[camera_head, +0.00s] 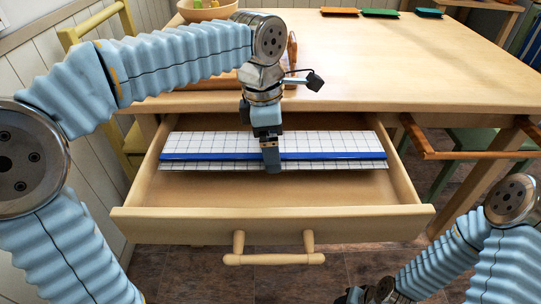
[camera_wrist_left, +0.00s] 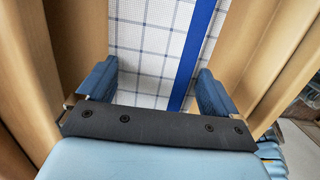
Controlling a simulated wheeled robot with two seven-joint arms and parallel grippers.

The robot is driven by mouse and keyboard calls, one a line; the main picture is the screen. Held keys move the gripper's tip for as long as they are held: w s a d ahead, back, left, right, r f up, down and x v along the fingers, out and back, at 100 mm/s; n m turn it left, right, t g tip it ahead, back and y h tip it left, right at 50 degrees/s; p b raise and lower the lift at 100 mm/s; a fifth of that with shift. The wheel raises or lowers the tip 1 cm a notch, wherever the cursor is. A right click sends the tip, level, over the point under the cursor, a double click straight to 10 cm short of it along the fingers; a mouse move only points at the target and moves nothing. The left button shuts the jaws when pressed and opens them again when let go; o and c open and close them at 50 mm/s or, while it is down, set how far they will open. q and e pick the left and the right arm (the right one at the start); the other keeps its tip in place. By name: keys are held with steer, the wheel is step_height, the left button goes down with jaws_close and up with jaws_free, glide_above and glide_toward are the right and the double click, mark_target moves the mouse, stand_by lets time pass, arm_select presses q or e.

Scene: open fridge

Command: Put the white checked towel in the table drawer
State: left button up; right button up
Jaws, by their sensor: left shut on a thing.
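The white checked towel (camera_head: 210,146) has a blue stripe and lies flat inside the outline of the open table drawer (camera_head: 272,219). My left gripper (camera_head: 270,158) reaches down from above and is shut on the towel near its middle. In the left wrist view, the towel (camera_wrist_left: 145,42) shows between the two fingers of my left gripper (camera_wrist_left: 156,68). I cannot tell whether the towel touches the drawer floor. My right gripper (camera_head: 362,295) is at the bottom edge, only partly in view, apart from the drawer.
The wooden table top (camera_head: 400,65) is above and behind the drawer. A bowl (camera_head: 207,10) stands at its back left. Green and yellow chairs flank the table. A wooden bar (camera_head: 470,153) juts out at the right. The drawer floor in front of the towel is bare.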

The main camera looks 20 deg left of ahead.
arm_select(q)
steer(key=shift+a+f+b, duration=0.2)
steer(key=shift+f+b, duration=0.1)
steer(key=shift+f, duration=1.4)
steer(key=shift+f, duration=0.1)
steer(key=o, duration=0.8)
steer(key=shift+c, duration=0.2)
steer(key=shift+r, duration=0.25)
steer(key=r+p, duration=0.1)
steer(key=r, duration=0.2)
steer(key=a+r+p, duration=0.1)
steer(key=r, duration=0.3)
steer(key=r+p, duration=0.1)
steer(key=r, duration=0.3)
steer(key=shift+s+a, duration=0.15)
steer(key=shift+r, duration=0.3)
